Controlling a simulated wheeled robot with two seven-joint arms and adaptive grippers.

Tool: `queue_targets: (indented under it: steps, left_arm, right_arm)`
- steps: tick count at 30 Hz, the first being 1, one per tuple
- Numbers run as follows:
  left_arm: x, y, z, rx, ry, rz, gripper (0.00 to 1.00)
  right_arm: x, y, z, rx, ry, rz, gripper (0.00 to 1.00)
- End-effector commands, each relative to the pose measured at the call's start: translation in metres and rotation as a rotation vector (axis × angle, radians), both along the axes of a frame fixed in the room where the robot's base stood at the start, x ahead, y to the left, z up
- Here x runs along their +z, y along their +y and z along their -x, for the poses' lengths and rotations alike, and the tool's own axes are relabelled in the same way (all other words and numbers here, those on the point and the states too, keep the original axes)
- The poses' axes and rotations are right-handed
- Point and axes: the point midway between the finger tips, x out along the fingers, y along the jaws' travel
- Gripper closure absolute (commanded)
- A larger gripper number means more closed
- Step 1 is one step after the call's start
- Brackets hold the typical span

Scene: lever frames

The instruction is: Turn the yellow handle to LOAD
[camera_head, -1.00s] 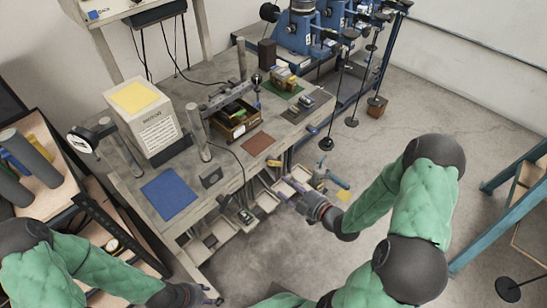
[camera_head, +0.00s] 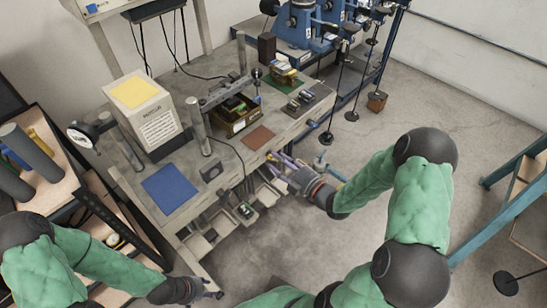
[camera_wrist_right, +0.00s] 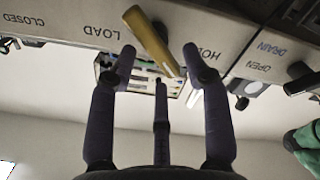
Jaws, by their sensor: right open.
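The yellow handle (camera_wrist_right: 153,42) is a slanted bar on the grey panel (camera_wrist_right: 65,27) in the right wrist view. The word LOAD is printed left of it; a label starting HO, partly hidden by a finger, is right of it. My right gripper (camera_head: 277,165) is open at the bench's front edge in the head view. In the right wrist view its fingers stand on both sides of the handle's lower end; I cannot tell whether they touch it. My left gripper (camera_head: 211,289) is low in the head view, away from the panel; its fingers are too small to judge.
Labels CLOSED, DRAIN and OPEN mark other spots on the panel, with a dark knob (camera_wrist_right: 300,72) at the right. The workbench (camera_head: 222,171) holds a blue mat (camera_head: 169,189), a brown mat (camera_head: 258,138) and a white box (camera_head: 143,110).

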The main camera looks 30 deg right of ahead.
Motion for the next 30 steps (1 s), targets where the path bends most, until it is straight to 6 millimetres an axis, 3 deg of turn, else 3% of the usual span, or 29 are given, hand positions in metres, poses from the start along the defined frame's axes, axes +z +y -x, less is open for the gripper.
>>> queue_targets:
  steps: [6,18,24,30]
  left_arm:
    - [-0.004,0.0,0.0,0.0,0.0,0.0,0.6]
    - [-0.005,0.0,0.0,0.0,0.0,0.0,0.6]
    - [-0.005,0.0,0.0,0.0,0.0,0.0,0.6]
    - [-0.005,0.0,0.0,0.0,0.0,0.0,0.6]
  right_arm:
    - [0.0,0.008,-0.022,0.001,0.0,0.001,0.51]
    - [0.0,0.01,-0.029,-0.001,0.001,0.0,0.51]
    - [0.0,0.011,-0.028,0.001,0.001,-0.001,1.0]
    - [0.0,0.012,-0.028,0.003,0.003,-0.003,1.0]
